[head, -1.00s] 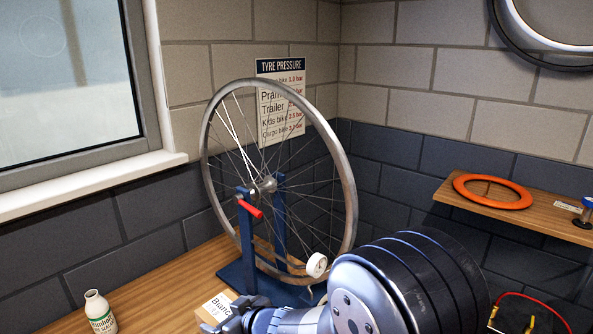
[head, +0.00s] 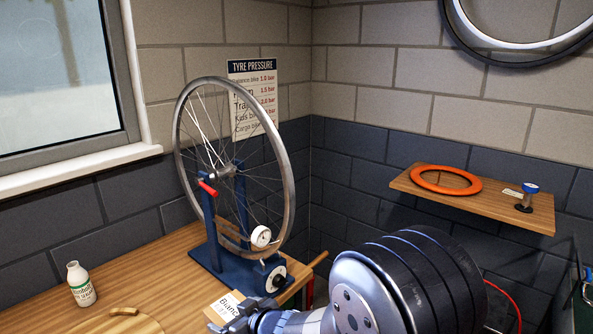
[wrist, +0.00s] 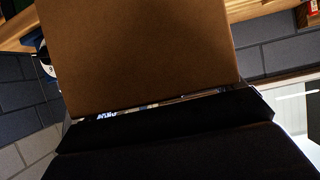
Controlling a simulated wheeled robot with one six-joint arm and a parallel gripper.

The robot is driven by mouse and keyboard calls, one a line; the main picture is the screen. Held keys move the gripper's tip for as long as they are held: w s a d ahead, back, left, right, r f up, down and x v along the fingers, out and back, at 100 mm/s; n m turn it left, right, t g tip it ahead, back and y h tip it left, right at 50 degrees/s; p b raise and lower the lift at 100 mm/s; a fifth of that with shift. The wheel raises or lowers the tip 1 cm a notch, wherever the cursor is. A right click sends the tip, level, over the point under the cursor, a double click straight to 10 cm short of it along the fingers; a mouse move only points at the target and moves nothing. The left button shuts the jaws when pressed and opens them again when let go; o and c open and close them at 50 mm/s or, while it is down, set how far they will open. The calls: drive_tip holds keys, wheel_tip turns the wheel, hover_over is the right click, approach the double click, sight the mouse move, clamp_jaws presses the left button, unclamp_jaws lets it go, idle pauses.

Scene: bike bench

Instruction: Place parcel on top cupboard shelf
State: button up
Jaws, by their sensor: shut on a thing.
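The parcel is a brown cardboard box (wrist: 140,55) that fills the upper middle of the wrist view, close in front of my gripper. In the head view, a small part of it with a white label (head: 229,304) shows at the bottom edge. My gripper (head: 243,318) is shut on the parcel; my arm hides much of this area. The fingertips are hidden behind the parcel in the wrist view. I cannot make out a cupboard or its top shelf in either view.
A wooden bench (head: 35,308) holds a white bottle (head: 80,284) and a wheel in a blue truing stand (head: 212,235). A wall shelf (head: 535,222) at right carries an orange ring (head: 445,180) and a blue-topped item (head: 527,197). A window (head: 55,80) is at left.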

drive_tip(key=w+d+f+m+t+h, duration=0.1)
drive_tip(key=d+f+m+h, duration=0.2)
drive_tip(key=d, duration=0.6)
drive_tip(key=w+d+f+m+t+h, duration=0.1)
drive_tip(key=d+f+m+t+h, duration=0.15)
drive_tip(key=d, duration=0.75)
drive_tip(key=w+d+f+m+h, duration=0.1)
drive_tip(key=d+f+m+h, duration=0.25)
drive_tip(key=d, duration=0.55)
drive_tip(key=s+f, duration=0.4)
drive_tip(key=f, duration=0.1)
drive_tip(key=shift+s+d+f, duration=0.25)
drive_tip(key=shift+s+d, duration=0.05)
drive_tip(key=shift+a+t, duration=0.1)
drive_tip(key=shift+t, duration=0.15)
